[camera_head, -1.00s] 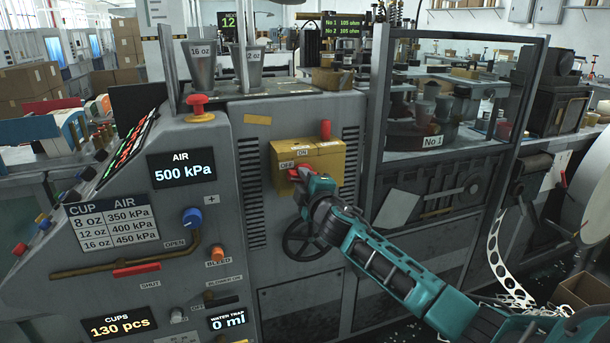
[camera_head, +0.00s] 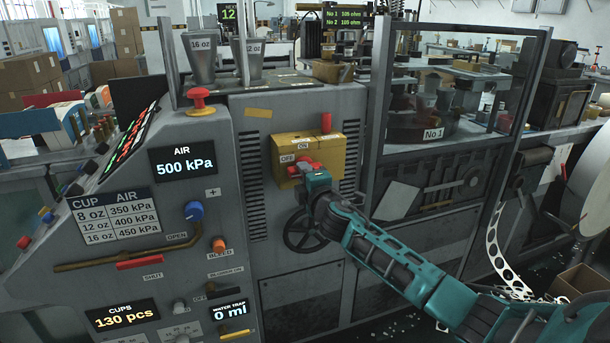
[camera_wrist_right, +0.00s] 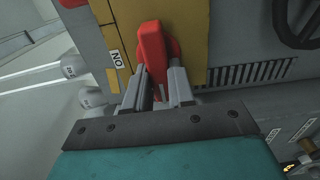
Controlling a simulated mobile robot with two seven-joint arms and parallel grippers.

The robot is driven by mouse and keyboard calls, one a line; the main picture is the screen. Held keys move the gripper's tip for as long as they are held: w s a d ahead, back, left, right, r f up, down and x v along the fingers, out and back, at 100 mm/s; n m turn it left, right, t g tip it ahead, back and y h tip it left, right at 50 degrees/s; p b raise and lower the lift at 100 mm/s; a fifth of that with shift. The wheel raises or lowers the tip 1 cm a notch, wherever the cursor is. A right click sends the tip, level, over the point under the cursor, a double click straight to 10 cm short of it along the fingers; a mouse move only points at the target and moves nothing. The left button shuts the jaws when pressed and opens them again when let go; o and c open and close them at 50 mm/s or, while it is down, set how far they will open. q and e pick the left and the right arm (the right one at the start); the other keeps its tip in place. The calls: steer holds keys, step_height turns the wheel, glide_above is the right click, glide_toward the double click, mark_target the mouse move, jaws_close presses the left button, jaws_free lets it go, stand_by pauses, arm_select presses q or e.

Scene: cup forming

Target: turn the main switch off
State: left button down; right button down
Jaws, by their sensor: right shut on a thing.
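The main switch is a yellow box (camera_head: 325,152) on the grey machine front, with OFF and ON labels. Its red handle (camera_head: 300,166) lies roughly sideways just below the labels. The handle also shows in the right wrist view (camera_wrist_right: 151,48), with the ON label (camera_wrist_right: 116,59) beside it. My right gripper (camera_head: 308,172) is at the handle. In the right wrist view its two grey fingers (camera_wrist_right: 161,82) are closed on the handle's near end. The exact handle angle is hard to read. My left gripper is not in view.
A black handwheel (camera_head: 304,232) is below the box. A red piece (camera_head: 326,122) stands on top of the box. At left is a panel with a blue knob (camera_head: 194,211) and a red mushroom button (camera_head: 200,100). A framed glass guard (camera_head: 460,85) stands to the right.

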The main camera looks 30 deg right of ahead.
steer(key=c, duration=1.2)
jaws_free()
steer(key=shift+r, duration=0.15)
steer(key=shift+o, duration=1.2)
steer(key=shift+w, duration=0.1)
steer(key=v, duration=1.3)
steer(key=s+a+f+m+g+y, duration=0.2)
steer(key=s+a+f+m, duration=0.2)
steer(key=s+a+f, duration=0.2)
steer(key=s+a+f+m+g+y, duration=0.2)
steer(key=s+a+f+m, duration=0.2)
steer(key=f, duration=0.7)
steer(key=s+a+f+m+g+y, duration=0.2)
steer(key=s+a+f+m, duration=0.2)
steer(key=s+a+f, duration=0.4)
steer(key=shift+s+f+m+g, duration=0.4)
steer(key=shift+s, duration=0.7)
